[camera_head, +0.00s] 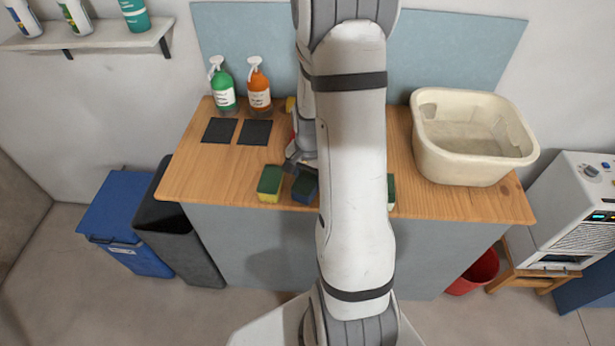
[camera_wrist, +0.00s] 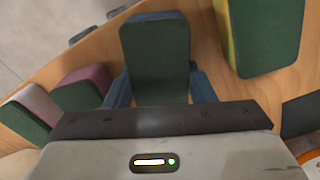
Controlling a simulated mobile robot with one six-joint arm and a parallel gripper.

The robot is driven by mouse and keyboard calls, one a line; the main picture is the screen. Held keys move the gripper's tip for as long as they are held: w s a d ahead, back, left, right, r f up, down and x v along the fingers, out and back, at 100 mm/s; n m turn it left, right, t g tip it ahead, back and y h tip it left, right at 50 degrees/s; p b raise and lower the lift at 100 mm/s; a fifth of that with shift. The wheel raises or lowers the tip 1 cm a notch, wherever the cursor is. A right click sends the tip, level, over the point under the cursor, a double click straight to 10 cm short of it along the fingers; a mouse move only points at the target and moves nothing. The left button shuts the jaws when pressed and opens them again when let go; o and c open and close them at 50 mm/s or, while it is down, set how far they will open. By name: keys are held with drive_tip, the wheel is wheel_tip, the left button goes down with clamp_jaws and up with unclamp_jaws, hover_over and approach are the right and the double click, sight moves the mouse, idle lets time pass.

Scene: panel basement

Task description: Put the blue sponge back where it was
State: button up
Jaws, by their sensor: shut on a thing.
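The blue sponge (camera_head: 304,189), with a dark green scouring top, is near the counter's front edge, just right of a yellow-and-green sponge (camera_head: 270,183). In the wrist view, the blue sponge (camera_wrist: 155,57) is between the fingers of my gripper (camera_wrist: 160,88), with one finger on each side. My gripper (camera_head: 301,168) is shut on it and comes from behind, partly hidden by my arm. A narrow gap separates it from the yellow-and-green sponge (camera_wrist: 265,35). I cannot tell whether the blue sponge touches the counter.
The wooden counter (camera_head: 190,180) also holds a green bottle (camera_head: 223,90), an orange bottle (camera_head: 259,90), two dark pads (camera_head: 237,131) and a cream basin (camera_head: 470,165). My arm hides the counter's middle.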

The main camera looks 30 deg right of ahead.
drive_tip(key=shift+s, duration=0.1)
drive_tip(key=o, duration=1.1)
drive_tip(key=shift+r, duration=0.1)
wheel_tip(320, 180, up, 12)
drive_tip(key=f+b, duration=0.1)
drive_tip(key=s+a+r+n+t, duration=0.1)
drive_tip(key=s+a+r+n, duration=0.2)
drive_tip(key=s+a+r, duration=0.1)
drive_tip(key=s+a+r+n+t, duration=0.1)
drive_tip(key=s+a+r+n, duration=0.2)
drive_tip(key=s+a+n, duration=0.1)
drive_tip(key=s+a+r+n+t, duration=0.1)
drive_tip(key=s+a+r+n, duration=0.3)
drive_tip(key=s+a, duration=0.1)
drive_tip(key=shift+s+a+r+t, duration=0.25)
drive_tip(key=shift+a+r+t, duration=0.05)
drive_tip(key=shift+a, duration=0.15)
